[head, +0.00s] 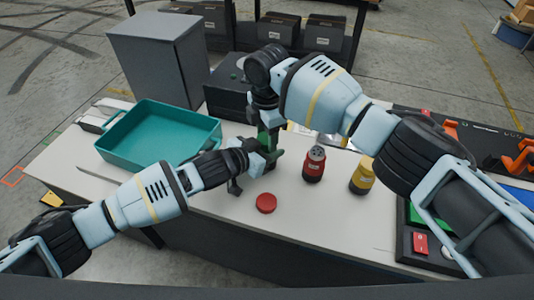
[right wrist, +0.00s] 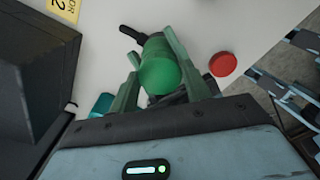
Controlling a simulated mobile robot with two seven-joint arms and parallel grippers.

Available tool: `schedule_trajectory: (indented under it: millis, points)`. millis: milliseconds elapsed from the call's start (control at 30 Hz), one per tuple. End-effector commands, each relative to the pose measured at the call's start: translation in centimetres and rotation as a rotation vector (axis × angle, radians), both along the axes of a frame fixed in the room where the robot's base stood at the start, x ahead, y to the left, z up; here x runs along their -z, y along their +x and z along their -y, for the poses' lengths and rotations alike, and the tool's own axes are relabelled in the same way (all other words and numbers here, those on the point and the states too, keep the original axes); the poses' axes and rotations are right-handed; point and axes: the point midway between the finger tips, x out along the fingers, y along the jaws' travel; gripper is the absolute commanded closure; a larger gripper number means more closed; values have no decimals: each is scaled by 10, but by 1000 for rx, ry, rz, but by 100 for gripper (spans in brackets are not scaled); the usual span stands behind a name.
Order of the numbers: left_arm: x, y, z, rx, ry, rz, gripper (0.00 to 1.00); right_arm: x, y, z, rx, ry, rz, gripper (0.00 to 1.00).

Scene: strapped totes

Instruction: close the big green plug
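The big green plug (head: 264,141) is upright over the table, largely hidden by my grippers in the head view. Its round green end (right wrist: 160,66) shows clearly in the right wrist view. My right gripper (head: 266,132) points down from above, with one finger on each side of that green end; its fingers look shut on it. My left gripper (head: 253,170) reaches in from the left, low beside the plug. Black parts show behind the green piece in the right wrist view, and whether the left fingers grip it is hidden.
A red cap (head: 266,203) lies in front of the grippers. A red plug (head: 314,164) and a yellow plug (head: 361,176) stand to the right. A teal tote (head: 140,163) is at the left, a grey box (head: 160,60) behind.

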Motion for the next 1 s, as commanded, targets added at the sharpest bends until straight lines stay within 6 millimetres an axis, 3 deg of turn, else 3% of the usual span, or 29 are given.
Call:
schedule_trajectory:
  millis: [33,200,600,867,900,1000]
  points:
    - [11,-3,-2,-3,10,-17,100,2,0,0,0,0,-3,60]
    - [11,-3,-2,-3,11,-17,100,2,0,0,0,0,-3,81]
    - [11,-3,-2,-3,10,-18,100,3,-1,0,272,-1,-5,81]
    - [11,-3,-2,-3,10,-18,100,3,-1,0,283,-1,-5,81]
    - [11,-3,-2,-3,10,-18,100,3,-1,0,283,-1,-5,52]
    - [11,-3,-2,-4,10,-18,100,3,-1,0,282,-1,-5,39]
